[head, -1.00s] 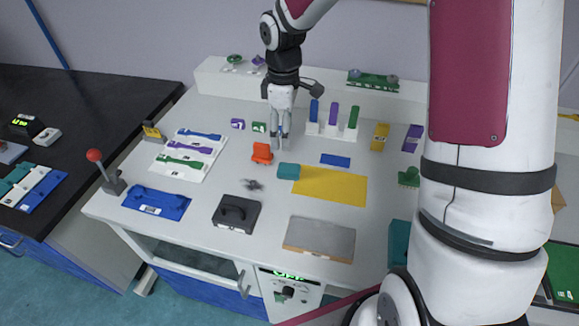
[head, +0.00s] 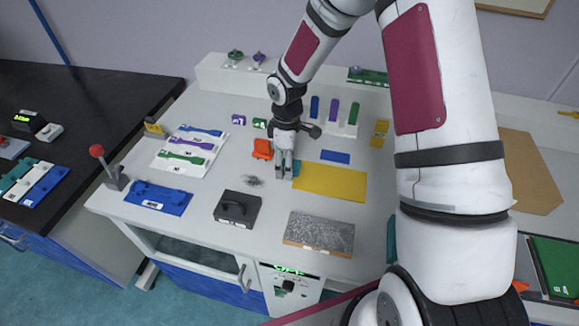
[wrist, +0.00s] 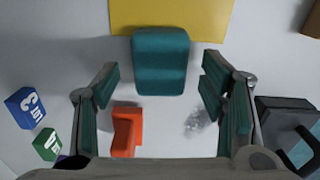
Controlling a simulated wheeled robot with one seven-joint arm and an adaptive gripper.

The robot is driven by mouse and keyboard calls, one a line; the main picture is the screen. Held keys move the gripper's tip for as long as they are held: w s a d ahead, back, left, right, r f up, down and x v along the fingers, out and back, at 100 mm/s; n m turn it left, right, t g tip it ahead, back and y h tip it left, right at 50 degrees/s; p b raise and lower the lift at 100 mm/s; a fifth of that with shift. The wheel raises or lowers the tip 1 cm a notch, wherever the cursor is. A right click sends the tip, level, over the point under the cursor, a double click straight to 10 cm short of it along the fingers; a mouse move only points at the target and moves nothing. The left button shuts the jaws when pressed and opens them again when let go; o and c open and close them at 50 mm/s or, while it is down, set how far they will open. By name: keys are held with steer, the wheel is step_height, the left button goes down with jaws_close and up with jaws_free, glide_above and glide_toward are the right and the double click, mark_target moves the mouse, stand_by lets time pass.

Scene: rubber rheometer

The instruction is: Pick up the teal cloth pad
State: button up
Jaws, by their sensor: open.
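The teal cloth pad (wrist: 160,60) lies flat on the light bench top, at the edge of a yellow mat (wrist: 171,16), which it partly overlaps in the wrist view. In the head view the teal pad (head: 296,167) is mostly hidden behind my gripper (head: 284,171). In the wrist view my gripper (wrist: 160,88) is open and empty, with one finger on each side of the pad's line and the pad just ahead between the fingertips. I cannot tell how high the fingertips are above the bench.
An orange block (head: 262,149) stands close to the left of my gripper. A grey smudge (head: 254,181) and a black handled block (head: 237,207) lie nearer the front. A blue pad (head: 335,157) lies behind the mat, and upright coloured pieces (head: 333,110) stand farther back.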

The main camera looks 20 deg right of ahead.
steer(key=shift+f, duration=0.1)
steer(key=shift+c, duration=0.6)
steer(key=c, duration=0.9)
steer(key=shift+r, duration=0.7)
step_height(320, 180, up, 2)
steer(key=shift+r, duration=0.25)
steer(key=s, duration=0.5)
steer(key=s+a, duration=0.1)
steer(key=s, duration=0.4)
steer(key=s+a+r, duration=0.1)
steer(key=s, duration=0.5)
steer(key=shift+a+r+b, duration=0.1)
steer(key=shift+a+b, duration=0.05)
steer(key=shift+b, duration=0.15)
